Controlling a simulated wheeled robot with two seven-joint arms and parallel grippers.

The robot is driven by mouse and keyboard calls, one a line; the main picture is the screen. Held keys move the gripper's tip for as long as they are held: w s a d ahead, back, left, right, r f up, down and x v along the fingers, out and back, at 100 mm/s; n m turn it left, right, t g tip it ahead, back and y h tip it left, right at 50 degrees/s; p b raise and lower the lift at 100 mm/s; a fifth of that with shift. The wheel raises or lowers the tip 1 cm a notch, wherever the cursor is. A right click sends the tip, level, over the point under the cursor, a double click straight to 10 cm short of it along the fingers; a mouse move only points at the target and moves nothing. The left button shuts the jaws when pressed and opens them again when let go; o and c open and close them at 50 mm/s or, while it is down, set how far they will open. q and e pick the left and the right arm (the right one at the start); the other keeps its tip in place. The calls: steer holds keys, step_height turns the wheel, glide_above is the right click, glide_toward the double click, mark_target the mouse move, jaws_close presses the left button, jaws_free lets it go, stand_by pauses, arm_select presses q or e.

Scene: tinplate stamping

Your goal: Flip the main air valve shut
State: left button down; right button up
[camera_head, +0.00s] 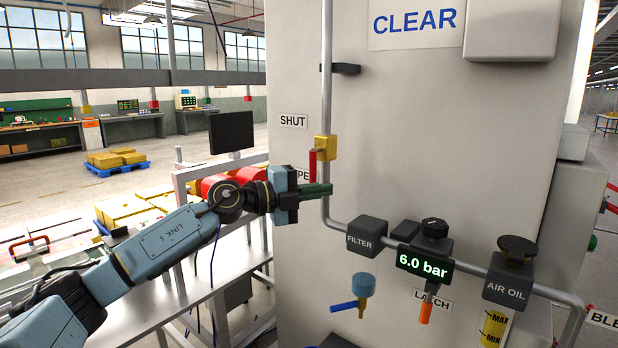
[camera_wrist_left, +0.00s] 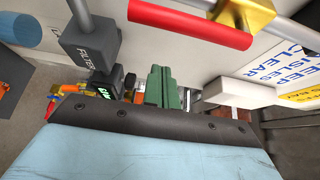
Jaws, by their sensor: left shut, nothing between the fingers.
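The main air valve has a yellow body (camera_head: 325,147) on the vertical grey pipe and a red lever (camera_head: 312,167) that hangs down, towards the partly hidden OPEN label (camera_head: 304,175). The SHUT label (camera_head: 293,121) is above it. My left gripper (camera_head: 327,189) is shut and empty, its green fingers just below the lever's lower end in the head view; I cannot tell whether they touch there. In the left wrist view the red lever (camera_wrist_left: 190,22) and yellow body (camera_wrist_left: 252,14) lie above the closed green fingers (camera_wrist_left: 163,88), with a visible gap. My right gripper is not in view.
Right of the pipe bend are the filter block (camera_head: 366,236), pressure display (camera_head: 425,264) reading 6.0 bar, an orange latch lever (camera_head: 426,312), and the air oil unit (camera_head: 508,283). A blue drain valve (camera_head: 363,286) hangs below. A black monitor (camera_head: 231,132) stands behind my arm.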

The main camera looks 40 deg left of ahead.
arm_select(q)
steer(key=shift+w+a, duration=0.3)
steer(key=shift+a, duration=0.65)
steer(key=shift+w+a, duration=0.3)
steer(key=shift+a, duration=0.6)
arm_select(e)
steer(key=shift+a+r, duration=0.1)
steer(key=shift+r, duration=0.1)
